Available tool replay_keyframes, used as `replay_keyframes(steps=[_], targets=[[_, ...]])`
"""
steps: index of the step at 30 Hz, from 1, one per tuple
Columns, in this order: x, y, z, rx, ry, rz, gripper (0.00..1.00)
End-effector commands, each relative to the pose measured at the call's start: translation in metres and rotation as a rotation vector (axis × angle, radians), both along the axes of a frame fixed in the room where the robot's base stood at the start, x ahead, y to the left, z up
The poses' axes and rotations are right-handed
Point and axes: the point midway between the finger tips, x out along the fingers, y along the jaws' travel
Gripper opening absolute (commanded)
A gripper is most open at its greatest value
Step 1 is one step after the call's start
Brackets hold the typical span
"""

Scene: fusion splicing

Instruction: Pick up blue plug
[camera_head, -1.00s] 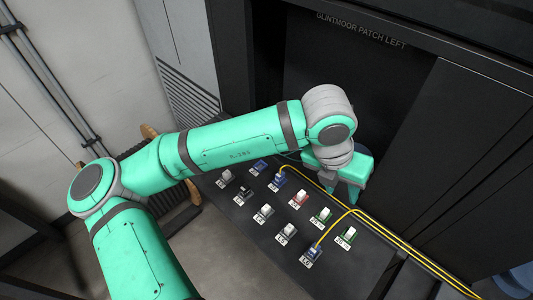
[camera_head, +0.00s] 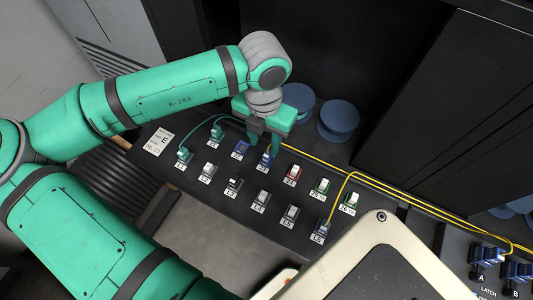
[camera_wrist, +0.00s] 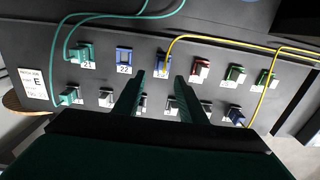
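A blue plug (camera_head: 267,160) with a yellow cable sits in the port labelled 23 on the dark panel; it also shows in the wrist view (camera_wrist: 162,66). My gripper (camera_head: 265,145) is just above and behind this plug in the head view. In the wrist view my gripper's two fingers (camera_wrist: 160,82) are apart, with the plug beyond and between their tips and nothing held. Whether a finger touches the plug is unclear. A second blue plug (camera_head: 321,224) with a yellow cable sits at the front row's right end. Port 22 (camera_head: 240,150) is blue, with no cable seen.
Teal plugs (camera_head: 216,134) with teal cables stand at the panel's left end. Red (camera_head: 292,174) and green (camera_head: 322,187) ports stand right of the blue plug. Yellow cables (camera_head: 400,200) run along the rear edge. A pale-framed device (camera_head: 380,245) is at front right.

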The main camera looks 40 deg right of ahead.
Motion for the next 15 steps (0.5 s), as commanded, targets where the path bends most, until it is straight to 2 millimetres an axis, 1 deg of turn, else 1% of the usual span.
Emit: replay_keyframes(steps=[5, 12, 15], targets=[[-0.001, -0.002, -0.011, 0.001, -0.001, -0.001, 0.38], [-0.002, -0.008, -0.044, 0.001, 0.001, 0.0, 0.38], [-0.002, -0.007, -0.052, 0.0, 0.0, 0.001, 0.38]])
